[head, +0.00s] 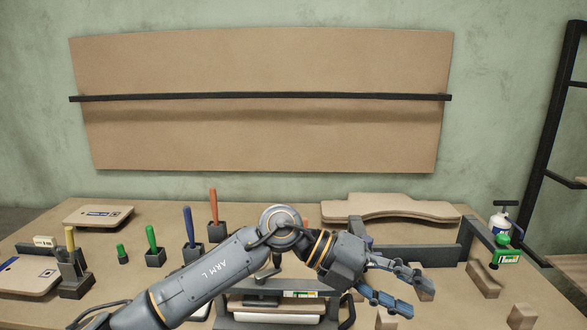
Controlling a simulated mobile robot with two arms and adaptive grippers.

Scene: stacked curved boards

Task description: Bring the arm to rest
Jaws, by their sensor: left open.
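My left arm (215,272) reaches in from the lower left and bends at a round joint above the middle of the table. My left gripper (418,294) points to the right, with its two blue-grey fingers apart and nothing between them. It is over the right part of the table, near some brown blocks; its height above them is hard to tell. My right gripper is not in view.
A stack of curved boards (390,206) lies at the back right of the wooden table (330,196). Upright tools in dark holders, such as a blue one (189,228), stand left. A dark frame (262,319) is below my arm.

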